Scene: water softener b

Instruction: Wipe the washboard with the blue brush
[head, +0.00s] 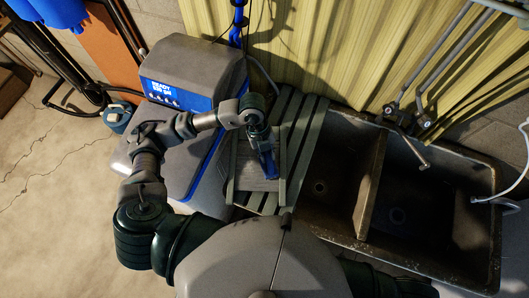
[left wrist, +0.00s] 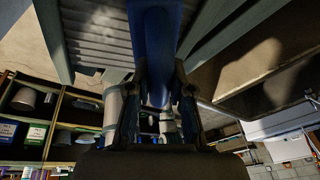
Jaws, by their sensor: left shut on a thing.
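The blue brush (head: 268,166) is in my left gripper (head: 262,140), which reaches in over the washboard. The left wrist view shows the blue brush (left wrist: 156,50) between the two fingers of my left gripper (left wrist: 158,95). The washboard (head: 246,172) has a grey ribbed face in a pale frame. Its ribbed face also shows in the left wrist view (left wrist: 95,42). The brush lies over the washboard in the head view; I cannot tell whether its bristles touch the ribs. My right gripper is out of view.
The washboard rests on a slatted grey-green drainboard (head: 305,135). A dark double-basin sink (head: 345,165) with a tap (head: 410,130) is to the right. A grey water softener (head: 190,68) with a blue display stands to the left. Open concrete floor (head: 50,185) is at far left.

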